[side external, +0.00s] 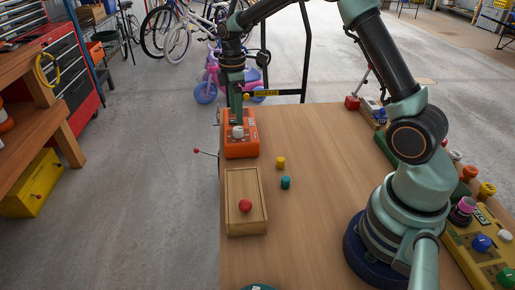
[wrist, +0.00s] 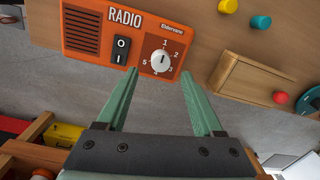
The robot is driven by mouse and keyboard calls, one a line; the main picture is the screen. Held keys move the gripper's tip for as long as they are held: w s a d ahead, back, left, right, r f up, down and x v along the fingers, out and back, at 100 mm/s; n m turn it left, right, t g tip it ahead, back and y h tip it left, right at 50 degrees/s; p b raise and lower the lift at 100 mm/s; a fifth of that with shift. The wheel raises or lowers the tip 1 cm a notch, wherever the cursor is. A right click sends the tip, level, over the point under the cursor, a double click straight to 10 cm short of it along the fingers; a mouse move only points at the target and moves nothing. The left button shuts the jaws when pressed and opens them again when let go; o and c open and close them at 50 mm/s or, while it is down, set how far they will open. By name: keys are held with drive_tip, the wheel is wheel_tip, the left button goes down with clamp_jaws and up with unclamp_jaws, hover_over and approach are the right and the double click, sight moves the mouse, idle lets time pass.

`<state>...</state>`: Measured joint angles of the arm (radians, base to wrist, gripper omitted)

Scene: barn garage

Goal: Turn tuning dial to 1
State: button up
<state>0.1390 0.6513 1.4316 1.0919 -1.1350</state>
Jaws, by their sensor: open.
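The orange radio (side external: 241,149) lies at the table's far left edge, with its face up. It also shows in the wrist view (wrist: 84,32), with a black rocker switch (wrist: 121,49). Its white tuning dial (wrist: 160,62) is ringed by the numbers 1 to 5. A dark mark on the dial seems to point near 1, but it is too small to be sure. My gripper (wrist: 160,73) is open and empty, its green fingertips to either side of the dial in the picture. In the side view my gripper (side external: 238,122) is over the radio at the dial (side external: 238,132); contact cannot be told.
A wooden box (side external: 233,224) with a red knob (side external: 245,206) sits nearer on the table. Yellow (side external: 281,162) and teal (side external: 285,182) pegs stand beside it. A yellow panel with coloured knobs (side external: 481,243) is at the right. The table's middle (side external: 330,160) is clear.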

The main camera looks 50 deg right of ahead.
sight(237, 128)
wheel_tip(237, 128, up, 7)
idle(0.3)
drive_tip(key=shift+w, duration=0.1)
drive_tip(key=s+a+r+m+t, duration=0.3)
drive_tip(key=s+a+r+m, duration=0.15)
drive_tip(key=s+r, duration=0.4)
drive_tip(key=s+a+f+m+t, duration=0.2)
drive_tip(key=s+m, duration=0.5)
drive_tip(key=s, duration=0.4)
drive_tip(key=shift+t, duration=0.5)
drive_tip(key=shift+a, duration=0.2)
drive_tip(key=shift+c, duration=0.3)
